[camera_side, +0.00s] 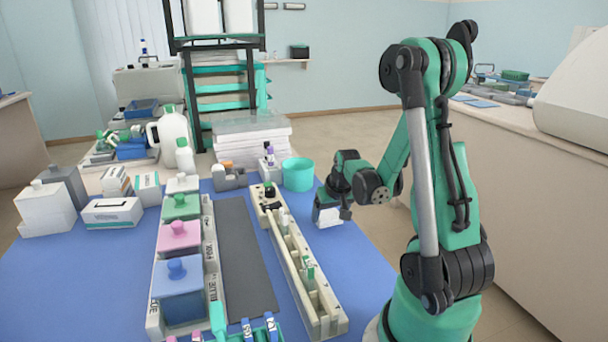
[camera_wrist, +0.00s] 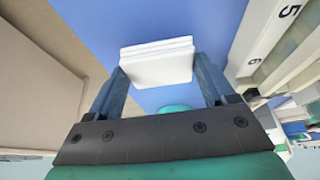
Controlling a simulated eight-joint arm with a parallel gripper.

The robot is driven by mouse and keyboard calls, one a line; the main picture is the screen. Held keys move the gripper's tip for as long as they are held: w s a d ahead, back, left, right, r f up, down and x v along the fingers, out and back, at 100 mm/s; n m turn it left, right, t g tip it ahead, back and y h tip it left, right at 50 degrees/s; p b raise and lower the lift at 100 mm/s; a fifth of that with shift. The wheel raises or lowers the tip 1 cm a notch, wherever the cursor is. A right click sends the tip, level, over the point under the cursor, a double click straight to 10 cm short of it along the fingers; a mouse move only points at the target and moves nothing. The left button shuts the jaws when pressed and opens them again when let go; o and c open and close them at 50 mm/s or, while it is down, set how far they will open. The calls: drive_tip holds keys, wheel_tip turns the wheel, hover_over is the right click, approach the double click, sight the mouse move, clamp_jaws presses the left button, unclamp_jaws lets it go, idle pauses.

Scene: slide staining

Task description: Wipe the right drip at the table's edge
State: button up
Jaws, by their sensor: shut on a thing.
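My gripper (camera_side: 328,205) is over the right side of the blue table (camera_side: 70,285), beside the teal cup. It is shut on a white folded wipe (camera_side: 329,217). In the wrist view the wipe (camera_wrist: 157,62) shows as a few stacked white layers between the two fingers of my gripper (camera_wrist: 158,78). The blue tabletop (camera_wrist: 190,22) lies beyond the wipe, with the table's edge running diagonally to its left. I cannot tell whether the wipe touches the table. No drip can be made out in either view; the wipe and gripper may hide it.
A long cream slide rack (camera_side: 330,318) stands left of my gripper, and its numbered side (camera_wrist: 262,38) shows in the wrist view. The teal cup (camera_side: 298,175) is close behind. Green, pink and blue lidded jars (camera_side: 180,278) stand beside a dark mat (camera_side: 245,265). Floor lies beyond the table's right edge.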

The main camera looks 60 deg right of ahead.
drive_tip(key=shift+r, duration=3.25)
drive_tip(key=shift+r, duration=0.2)
wheel_tip(320, 180, up, 14)
drive_tip(key=w+a+n+y, duration=0.1)
drive_tip(key=w+a+n, duration=0.25)
drive_tip(key=a, duration=0.45)
drive_tip(key=w+a+n+t+y, duration=0.1)
drive_tip(key=w+a+n, duration=0.25)
drive_tip(key=a, duration=0.55)
drive_tip(key=w+a+n+y, duration=0.15)
drive_tip(key=w+a, duration=0.25)
drive_tip(key=a, duration=0.4)
drive_tip(key=shift+n, duration=0.25)
drive_tip(key=shift+f, duration=2.5)
